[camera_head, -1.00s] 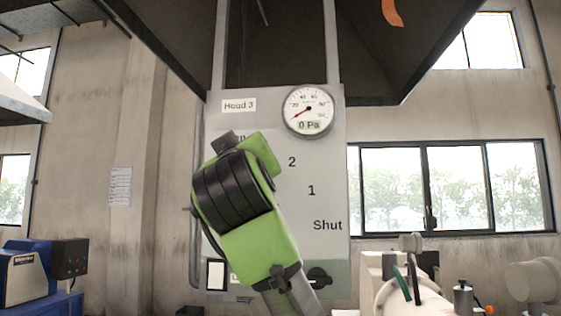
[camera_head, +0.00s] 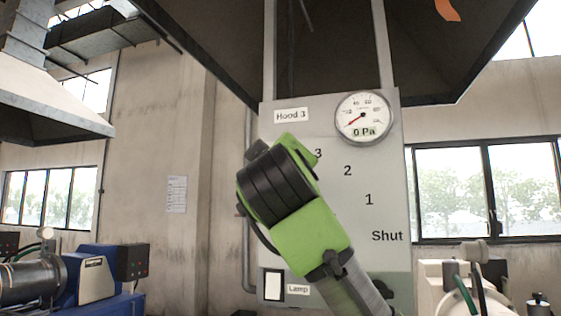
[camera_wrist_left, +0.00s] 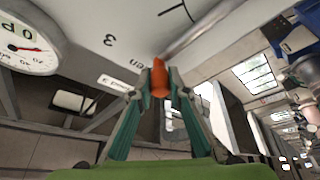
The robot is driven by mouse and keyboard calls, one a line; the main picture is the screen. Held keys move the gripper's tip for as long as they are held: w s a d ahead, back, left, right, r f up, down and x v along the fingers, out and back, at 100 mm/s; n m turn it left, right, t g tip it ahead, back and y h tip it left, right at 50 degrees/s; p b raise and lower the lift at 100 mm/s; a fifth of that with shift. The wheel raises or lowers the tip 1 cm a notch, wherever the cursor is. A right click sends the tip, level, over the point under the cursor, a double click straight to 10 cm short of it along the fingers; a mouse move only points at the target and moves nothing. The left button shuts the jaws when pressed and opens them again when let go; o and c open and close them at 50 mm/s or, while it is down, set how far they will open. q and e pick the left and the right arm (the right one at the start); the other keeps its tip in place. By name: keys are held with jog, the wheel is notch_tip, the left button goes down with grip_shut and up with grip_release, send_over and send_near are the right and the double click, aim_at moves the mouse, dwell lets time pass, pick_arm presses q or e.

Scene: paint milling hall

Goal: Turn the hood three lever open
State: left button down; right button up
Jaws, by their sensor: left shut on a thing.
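The grey hood three panel (camera_head: 345,245) stands in the head view, labelled "Hood 3", with 3, 2, 1 and Shut visible along an arc. In the left wrist view, my left gripper (camera_wrist_left: 159,88) is shut on the orange knob (camera_wrist_left: 158,72) of the lever. The grey lever rod (camera_wrist_left: 195,35) runs from the knob to the upper right, and the end of the word "Open" shows beside the knob. In the head view, my green and black left wrist hides the lever and its fingertips. My right gripper is not in view.
A round gauge (camera_head: 364,117) on the panel reads 0 Pa. The dark hood (camera_head: 440,60) hangs above. A blue machine (camera_head: 100,280) stands at lower left, and a pale machine (camera_head: 445,285) at lower right. Windows are behind.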

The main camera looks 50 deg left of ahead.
pick_arm(q)
jog(key=c, duration=1.9)
grip_release()
jog(key=shift+a, duration=0.1)
jog(key=shift+s, duration=0.1)
jog(key=v, duration=1.2)
jog(key=shift+f, duration=0.1)
